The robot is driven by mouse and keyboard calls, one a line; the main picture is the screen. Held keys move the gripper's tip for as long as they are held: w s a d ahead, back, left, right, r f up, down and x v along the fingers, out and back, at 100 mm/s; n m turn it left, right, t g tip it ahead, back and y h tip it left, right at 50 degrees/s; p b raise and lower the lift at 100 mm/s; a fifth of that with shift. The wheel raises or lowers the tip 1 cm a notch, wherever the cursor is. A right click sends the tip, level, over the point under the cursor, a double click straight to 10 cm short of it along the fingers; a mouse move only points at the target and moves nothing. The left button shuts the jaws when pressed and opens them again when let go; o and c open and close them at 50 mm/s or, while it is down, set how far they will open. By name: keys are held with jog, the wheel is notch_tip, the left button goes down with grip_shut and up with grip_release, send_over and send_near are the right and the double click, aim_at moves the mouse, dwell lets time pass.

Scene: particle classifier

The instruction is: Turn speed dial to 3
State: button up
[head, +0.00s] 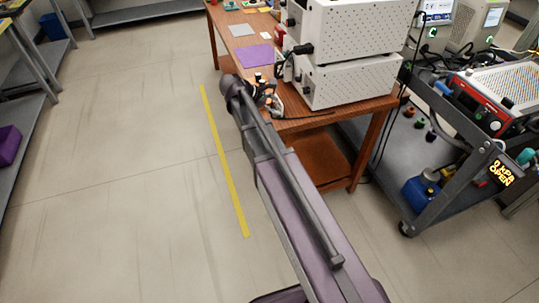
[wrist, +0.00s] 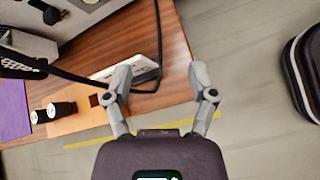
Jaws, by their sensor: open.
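Two stacked white perforated boxes (head: 345,80) stand on the wooden table, with black knobs and plugs on their left faces. A black knob (head: 291,22) shows on the upper box, and a black knob-like part (wrist: 48,12) shows on a pale face in the wrist view. I cannot tell which is the speed dial, and no numbers are readable. My gripper (wrist: 160,85) is open, its grey fingers apart over the table edge with nothing held. In the head view my arm covers most of it, near the table's front left corner.
A black cable (wrist: 158,45) loops over the table close to my fingers. A flat white item (wrist: 135,65) lies beneath it. Small black cylinders (wrist: 62,110) stand on a tan board. A purple sheet (head: 255,56) lies behind. A grey cart (head: 400,165) is right; floor left is clear.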

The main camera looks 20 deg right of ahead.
jog(key=s+a+f+m+y, duration=0.3)
jog(key=s+m+y, duration=0.1)
jog(key=s, duration=0.4)
jog(key=s+a+f+m+y, duration=0.4)
jog(key=s+m, duration=0.3)
jog(key=s, duration=0.1)
jog(key=shift+y, duration=0.3)
jog(key=s+a+r+m+y+p, duration=0.1)
jog(key=s+a+r+m+p, duration=0.1)
jog(key=r+p, duration=1.2)
jog(key=shift+s+a+r+m+y+p, duration=0.15)
jog(key=shift+s+r+m+y+p, duration=0.2)
jog(key=shift+s, duration=0.35)
